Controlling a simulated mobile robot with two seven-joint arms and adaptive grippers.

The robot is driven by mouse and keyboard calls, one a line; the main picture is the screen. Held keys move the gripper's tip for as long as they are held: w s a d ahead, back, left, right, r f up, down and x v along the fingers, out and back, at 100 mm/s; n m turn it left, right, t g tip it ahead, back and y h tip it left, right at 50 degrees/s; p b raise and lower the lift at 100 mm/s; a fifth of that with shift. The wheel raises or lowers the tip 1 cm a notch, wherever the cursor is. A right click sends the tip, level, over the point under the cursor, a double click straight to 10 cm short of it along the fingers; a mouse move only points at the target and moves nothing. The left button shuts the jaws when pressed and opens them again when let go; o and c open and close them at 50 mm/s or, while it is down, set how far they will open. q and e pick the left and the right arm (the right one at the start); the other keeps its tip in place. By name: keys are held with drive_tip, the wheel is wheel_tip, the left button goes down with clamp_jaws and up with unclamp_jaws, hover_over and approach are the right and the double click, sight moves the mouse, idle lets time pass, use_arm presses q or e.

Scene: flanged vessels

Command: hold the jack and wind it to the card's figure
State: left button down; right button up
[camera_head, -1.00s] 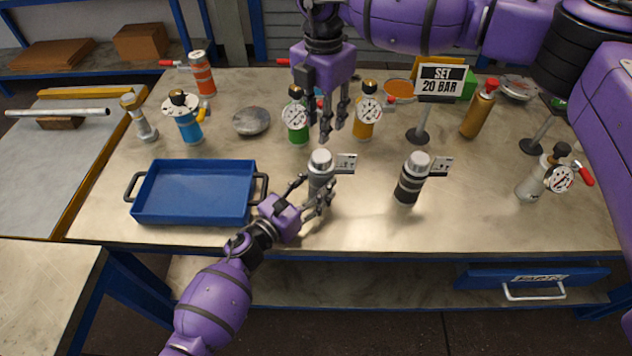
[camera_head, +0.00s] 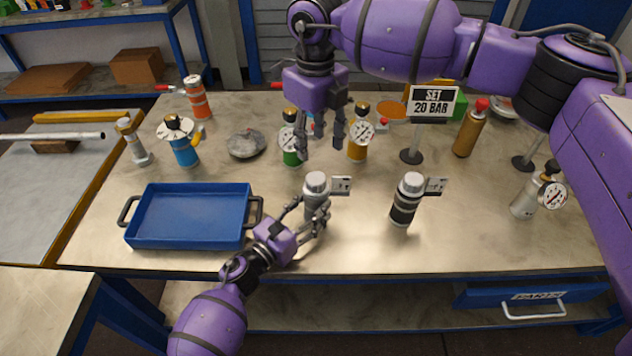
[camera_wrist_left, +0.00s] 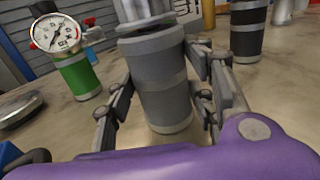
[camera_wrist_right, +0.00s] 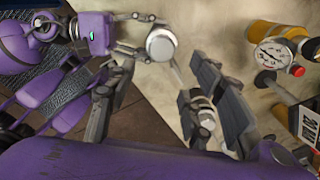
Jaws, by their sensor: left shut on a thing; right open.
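A grey jack (camera_head: 316,186) with a pale round top stands upright on the bench, a small marked plate (camera_head: 341,186) beside its top. My left gripper (camera_head: 314,222) is shut around its body; the left wrist view shows the grey banded body (camera_wrist_left: 160,85) between the fingers. My right gripper (camera_head: 321,150) points down, open and empty, above and behind the jack. The right wrist view shows the jack's round top (camera_wrist_right: 161,44) beyond the open fingers. The card (camera_head: 432,101) reads SET 20 BAR and stands behind to the right.
A dark-banded cylinder (camera_head: 405,203) with a similar plate stands right of the jack. A blue tray (camera_head: 190,243) lies left. Gauged green (camera_head: 291,157), orange (camera_head: 358,151) and blue (camera_head: 185,152) vessels stand behind. The bench front right of centre is clear.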

sight(317, 179)
wheel_tip(317, 179, down, 11)
drive_tip(key=n, duration=1.4)
drive_tip(key=shift+d+f, duration=0.15)
